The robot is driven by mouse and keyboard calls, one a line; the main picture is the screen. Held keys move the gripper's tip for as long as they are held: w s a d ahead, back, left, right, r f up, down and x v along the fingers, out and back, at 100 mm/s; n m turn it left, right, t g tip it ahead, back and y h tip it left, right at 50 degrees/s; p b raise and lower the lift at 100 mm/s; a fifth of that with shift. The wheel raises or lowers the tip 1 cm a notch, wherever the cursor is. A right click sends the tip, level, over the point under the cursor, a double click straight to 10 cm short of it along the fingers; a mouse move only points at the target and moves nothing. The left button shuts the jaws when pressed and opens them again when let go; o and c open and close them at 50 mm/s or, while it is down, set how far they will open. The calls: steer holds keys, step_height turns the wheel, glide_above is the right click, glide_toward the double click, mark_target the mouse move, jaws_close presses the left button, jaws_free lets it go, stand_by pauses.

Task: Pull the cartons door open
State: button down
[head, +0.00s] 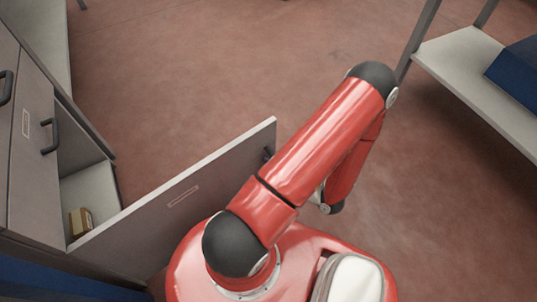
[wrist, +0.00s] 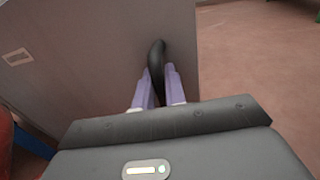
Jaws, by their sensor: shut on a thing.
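The cartons door (head: 190,190) is a grey panel on the cabinet at the left. It stands swung well out from the cabinet front, with a small label on its face. The label is too small to read. In the wrist view the door (wrist: 90,60) fills the left and middle. Its dark curved handle (wrist: 156,62) is near the free edge. My gripper (wrist: 159,80) is shut on this handle, with a pale purple finger on each side. In the head view my arm hides the gripper and most of the handle (head: 267,153).
The open compartment (head: 88,195) shows a pale shelf with a small yellow-brown carton (head: 80,221). Neighbouring closed cabinet fronts have dark handles (head: 50,136). A shelf unit (head: 470,75) with a blue box (head: 520,75) stands at the right. The red-brown floor (head: 220,60) between is clear.

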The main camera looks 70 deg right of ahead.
steer(key=c, duration=1.8)
jaws_free()
steer(key=v, duration=0.8)
steer(key=shift+b, duration=0.3)
